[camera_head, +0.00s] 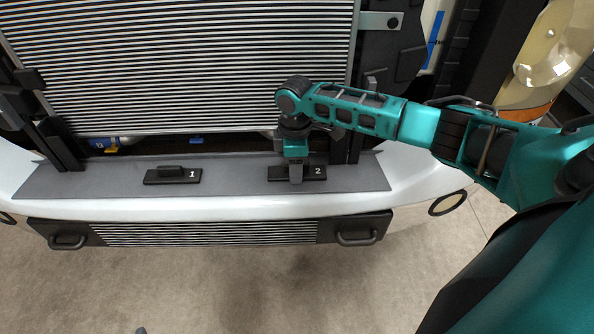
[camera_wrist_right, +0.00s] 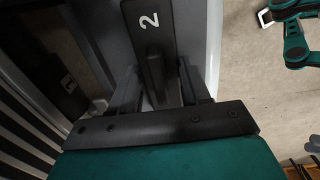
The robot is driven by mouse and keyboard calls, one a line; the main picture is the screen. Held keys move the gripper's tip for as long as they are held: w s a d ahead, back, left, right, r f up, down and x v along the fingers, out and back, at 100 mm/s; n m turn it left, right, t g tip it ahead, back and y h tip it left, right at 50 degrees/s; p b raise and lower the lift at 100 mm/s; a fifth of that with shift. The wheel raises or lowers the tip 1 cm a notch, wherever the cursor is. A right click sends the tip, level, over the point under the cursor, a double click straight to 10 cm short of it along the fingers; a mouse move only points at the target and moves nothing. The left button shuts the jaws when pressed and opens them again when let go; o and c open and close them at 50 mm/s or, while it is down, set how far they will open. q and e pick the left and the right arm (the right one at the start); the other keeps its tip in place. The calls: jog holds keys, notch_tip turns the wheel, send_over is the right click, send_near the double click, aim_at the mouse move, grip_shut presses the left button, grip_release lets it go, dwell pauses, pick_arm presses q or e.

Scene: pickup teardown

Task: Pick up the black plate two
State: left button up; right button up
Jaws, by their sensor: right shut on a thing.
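The black plate two (camera_head: 314,173), marked with a white "2", lies on the grey ledge in front of the radiator in the head view. My right gripper (camera_head: 296,179) is directly over it, pointing down, and is shut on its raised handle. In the right wrist view the plate (camera_wrist_right: 150,22) shows its "2" at the top, and its handle (camera_wrist_right: 155,75) stands between the fingers of my right gripper (camera_wrist_right: 165,88). The plate looks flat on the ledge. My left gripper is not in the head view.
The black plate one (camera_head: 172,176) with its own handle lies to the left on the same grey ledge (camera_head: 100,184). A large finned radiator (camera_head: 190,65) stands behind. A black grille with two handles (camera_head: 205,232) is below the ledge. Floor is open in front.

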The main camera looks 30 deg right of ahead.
jog(key=shift+c, duration=1.4)
jog(key=shift+r, duration=0.15)
